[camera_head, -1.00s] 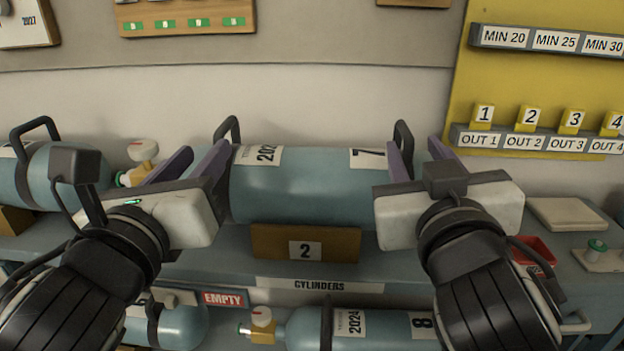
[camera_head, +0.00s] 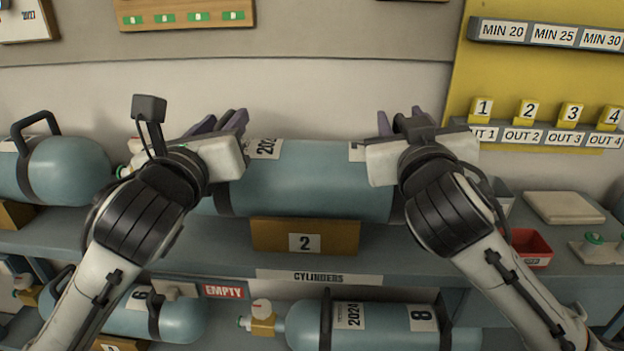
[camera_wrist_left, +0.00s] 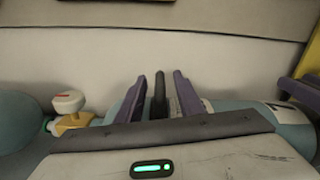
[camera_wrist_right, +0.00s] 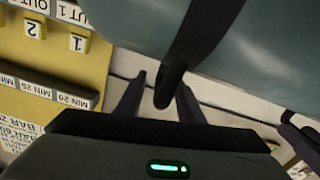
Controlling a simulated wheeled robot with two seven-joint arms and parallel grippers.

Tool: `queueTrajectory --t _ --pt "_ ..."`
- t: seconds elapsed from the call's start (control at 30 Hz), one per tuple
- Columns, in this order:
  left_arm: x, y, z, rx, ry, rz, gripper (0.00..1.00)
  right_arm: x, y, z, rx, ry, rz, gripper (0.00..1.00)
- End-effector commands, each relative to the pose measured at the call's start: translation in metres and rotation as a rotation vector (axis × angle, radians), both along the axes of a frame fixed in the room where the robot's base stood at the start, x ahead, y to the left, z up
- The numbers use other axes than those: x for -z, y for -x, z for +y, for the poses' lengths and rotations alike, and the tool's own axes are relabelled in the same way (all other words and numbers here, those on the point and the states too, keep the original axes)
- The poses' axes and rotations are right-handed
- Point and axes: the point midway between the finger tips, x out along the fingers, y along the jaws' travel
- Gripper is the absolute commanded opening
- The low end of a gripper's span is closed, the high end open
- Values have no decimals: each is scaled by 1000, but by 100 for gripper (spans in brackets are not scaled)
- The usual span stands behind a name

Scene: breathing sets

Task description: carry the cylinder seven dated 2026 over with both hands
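A blue cylinder (camera_head: 310,185) lies on its side on the upper shelf behind a brown block marked 2. One label starts "202"; its last digit is hidden, and my right gripper covers most of the other label. My left gripper (camera_head: 222,122) is at its left end; the left wrist view shows a dark handle (camera_wrist_left: 159,92) between the two open fingers, with gaps beside it. My right gripper (camera_head: 400,122) is at its right end; the right wrist view shows the other handle (camera_wrist_right: 172,86) between its open fingers, apart from them.
Another cylinder (camera_head: 65,170) lies at the left on the same shelf. Cylinder 8, dated 2024 (camera_head: 380,328), lies on the shelf below. A red tray (camera_head: 530,248) and a pale slab (camera_head: 563,207) are at the right. A yellow outlet panel (camera_head: 465,80) stands behind.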

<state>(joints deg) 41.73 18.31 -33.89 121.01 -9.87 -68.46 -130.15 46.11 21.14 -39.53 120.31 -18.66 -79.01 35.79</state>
Motion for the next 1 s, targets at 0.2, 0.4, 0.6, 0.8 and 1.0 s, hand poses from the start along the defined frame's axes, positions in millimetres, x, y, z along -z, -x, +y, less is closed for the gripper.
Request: queueTrajectory --t 0.2,0.4,0.6,0.8,1.0 --pt "0 -3 -1 1 0 -1 34 0 -3 0 0 -1 -1 34" --pt "0 -3 0 1 0 -1 22 0 -3 0 0 0 -1 22" --pt "0 -3 0 1 0 0 0 0 -3 0 0 0 -1 0" --pt "0 -3 0 0 0 0 0 0 -3 0 0 0 -1 0" --pt "0 -3 0 0 0 0 0 0 -3 0 0 0 0 0"
